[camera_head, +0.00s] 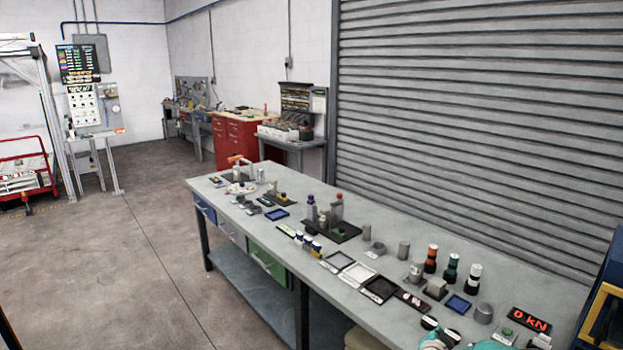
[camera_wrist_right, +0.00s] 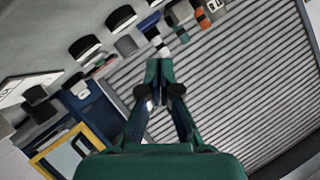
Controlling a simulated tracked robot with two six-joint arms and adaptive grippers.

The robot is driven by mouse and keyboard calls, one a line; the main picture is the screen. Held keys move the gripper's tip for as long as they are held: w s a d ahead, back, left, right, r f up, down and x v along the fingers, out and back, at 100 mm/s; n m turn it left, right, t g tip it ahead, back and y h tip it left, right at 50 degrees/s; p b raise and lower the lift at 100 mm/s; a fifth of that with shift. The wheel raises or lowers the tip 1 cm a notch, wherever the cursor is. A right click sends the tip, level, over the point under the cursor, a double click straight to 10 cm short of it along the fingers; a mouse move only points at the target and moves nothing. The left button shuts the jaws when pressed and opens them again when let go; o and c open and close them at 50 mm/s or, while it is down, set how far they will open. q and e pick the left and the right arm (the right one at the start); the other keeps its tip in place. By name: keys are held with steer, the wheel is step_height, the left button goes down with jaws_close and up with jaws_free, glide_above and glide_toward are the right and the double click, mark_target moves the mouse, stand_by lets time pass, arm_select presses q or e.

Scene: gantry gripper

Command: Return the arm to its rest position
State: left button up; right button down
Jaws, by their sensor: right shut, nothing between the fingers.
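My right gripper (camera_head: 440,334) shows at the bottom edge of the head view, over the near right end of the grey workbench (camera_head: 340,290). Only part of its teal body shows there, and the frame cuts off the rest of the arm. In the right wrist view the green gripper (camera_wrist_right: 158,68) points up the picture. Its fingers are together with nothing between them. My left gripper is not in view.
Several small items stand along the bench, including black-based cylinders with orange and teal bands (camera_head: 451,270), a blue tray (camera_head: 457,304) and a red "0 kN" display (camera_head: 530,319). A blue and yellow frame (camera_head: 598,315) stands at the right edge. A roller shutter (camera_head: 480,130) is behind.

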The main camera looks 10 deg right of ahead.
steer(key=s+a+f+n+g+y, duration=0.2)
steer(key=s+a+f+n+y, duration=0.2)
steer(key=s+a+f, duration=0.45)
steer(key=s+a+f+n+g+y, duration=0.1)
steer(key=s+a+f+n+y, duration=0.3)
steer(key=a, duration=0.7)
steer(key=s+a+f+n+g+y, duration=0.1)
steer(key=s+a+n+g+y, duration=0.15)
steer(key=s+a, duration=0.65)
steer(key=s+a+f+n+g+y, duration=0.2)
steer(key=s+a+g, duration=0.15)
steer(key=s, duration=1.25)
step_height(320, 180, down, 12)
steer(key=g+b, duration=0.1)
steer(key=b, duration=1.1)
steer(key=shift+s+r, duration=0.2)
steer(key=shift+s, duration=0.05)
steer(key=shift+a, duration=0.1)
